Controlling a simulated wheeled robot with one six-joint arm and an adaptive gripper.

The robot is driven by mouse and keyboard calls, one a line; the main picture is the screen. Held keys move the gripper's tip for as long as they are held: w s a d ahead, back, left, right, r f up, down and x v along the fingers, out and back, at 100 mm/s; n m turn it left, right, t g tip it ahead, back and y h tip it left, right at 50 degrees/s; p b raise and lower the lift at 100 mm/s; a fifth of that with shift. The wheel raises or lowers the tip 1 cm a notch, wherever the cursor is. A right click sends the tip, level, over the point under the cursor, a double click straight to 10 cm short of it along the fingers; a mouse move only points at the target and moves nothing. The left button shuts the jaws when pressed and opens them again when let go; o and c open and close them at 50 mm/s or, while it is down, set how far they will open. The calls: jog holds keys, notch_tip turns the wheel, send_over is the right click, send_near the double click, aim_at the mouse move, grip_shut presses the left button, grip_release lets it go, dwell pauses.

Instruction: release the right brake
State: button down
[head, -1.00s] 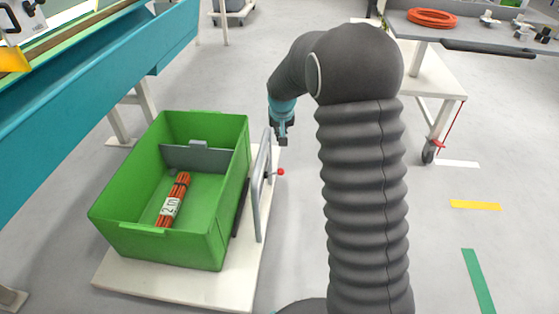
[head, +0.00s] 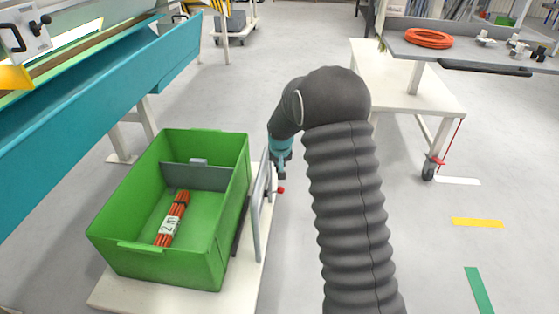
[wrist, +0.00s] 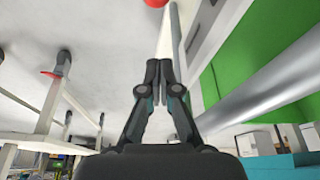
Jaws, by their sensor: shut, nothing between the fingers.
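A red ball knob (head: 281,190) sticks out to the right of the grey upright handle frame (head: 257,215) on the pale trolley. In the wrist view the red knob (wrist: 154,3) is cut off by the top edge, beyond my fingertips. I cannot tell for sure that it is the right brake. My gripper (head: 283,172) is just above the knob in the head view, apart from it. In the wrist view my gripper (wrist: 159,66) has its fingertips together with nothing between them.
The green crate (head: 120,248) with an orange cable bundle (head: 175,213) stands on the trolley, left of the handle. A white table (head: 410,85) stands at right, with a red caster part (head: 437,160). A teal bench (head: 90,110) is at left.

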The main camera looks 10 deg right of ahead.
aim_at(281, 191)
jog(key=s+f, duration=0.3)
jog(key=shift+a+f, duration=0.15)
jog(key=shift+f, duration=0.05)
jog(key=shift+f+b, duration=0.1)
jog(key=shift+b, duration=0.2)
jog(key=shift+m, duration=0.3)
